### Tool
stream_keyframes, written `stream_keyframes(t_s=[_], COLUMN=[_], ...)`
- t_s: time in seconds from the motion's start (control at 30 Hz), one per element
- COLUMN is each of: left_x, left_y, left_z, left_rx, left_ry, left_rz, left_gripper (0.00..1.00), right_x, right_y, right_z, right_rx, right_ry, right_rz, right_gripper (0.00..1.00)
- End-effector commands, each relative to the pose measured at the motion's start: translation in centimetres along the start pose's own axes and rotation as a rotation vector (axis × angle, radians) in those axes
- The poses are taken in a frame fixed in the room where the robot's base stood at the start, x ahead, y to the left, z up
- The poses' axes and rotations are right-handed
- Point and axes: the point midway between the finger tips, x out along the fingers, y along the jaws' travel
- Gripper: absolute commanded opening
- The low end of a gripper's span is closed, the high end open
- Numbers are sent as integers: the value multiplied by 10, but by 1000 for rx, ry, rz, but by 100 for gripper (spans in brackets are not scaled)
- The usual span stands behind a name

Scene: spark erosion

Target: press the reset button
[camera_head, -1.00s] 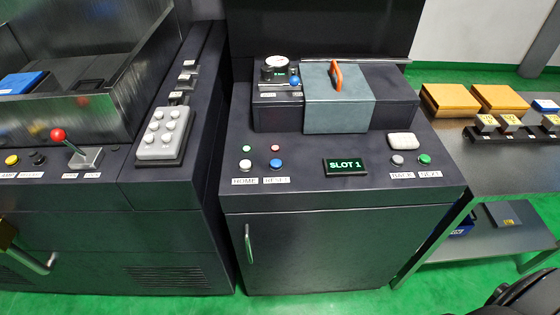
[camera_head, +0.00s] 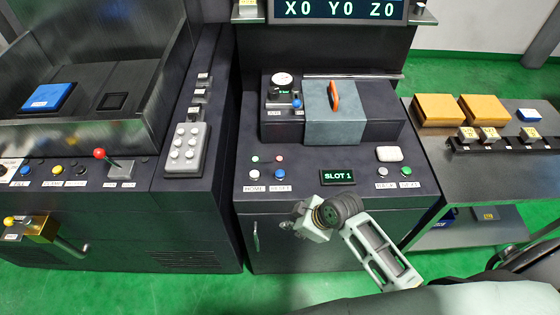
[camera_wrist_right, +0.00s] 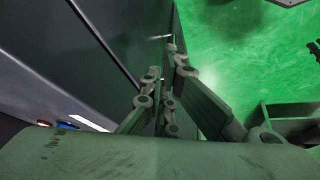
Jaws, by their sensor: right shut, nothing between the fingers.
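The blue reset button (camera_head: 279,174) is on the sloped front panel of the dark machine, with a small red light above it and a RESET label below. The white HOME button (camera_head: 254,175) is just to its left. My right gripper (camera_head: 290,224) is in front of the panel edge, below and slightly right of the reset button and apart from it. In the right wrist view my right gripper (camera_wrist_right: 165,85) has its fingers together, with nothing between them. My left gripper is in neither view.
A SLOT 1 display (camera_head: 337,177) and the BACK and NEXT buttons (camera_head: 406,171) are on the same panel. A cabinet handle (camera_head: 256,236) sticks out below. A steel table (camera_head: 480,175) with yellow boxes is at right. A red-knobbed lever (camera_head: 99,154) is on the left machine.

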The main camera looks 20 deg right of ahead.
Motion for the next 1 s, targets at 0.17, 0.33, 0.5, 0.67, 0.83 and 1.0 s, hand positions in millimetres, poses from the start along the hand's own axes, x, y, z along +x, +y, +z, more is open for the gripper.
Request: stream_keyframes(t_s=[0.17,0.33,0.5,0.67,0.83,1.0], left_x=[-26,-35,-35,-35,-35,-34], left_y=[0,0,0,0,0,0], left_z=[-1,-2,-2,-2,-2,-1], left_rx=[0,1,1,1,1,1], left_ry=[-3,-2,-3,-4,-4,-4], left_rz=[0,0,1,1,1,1], left_gripper=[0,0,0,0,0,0], right_x=[-57,-95,-111,-114,-114,-112], right_y=[54,91,118,123,123,123], right_z=[-90,-145,-171,-175,-175,-174], right_rx=[-390,-668,-804,-831,-830,-829], right_ry=[158,280,351,366,366,366], right_rz=[-28,-16,15,25,25,25], right_gripper=[0,0,0,0,0,0])
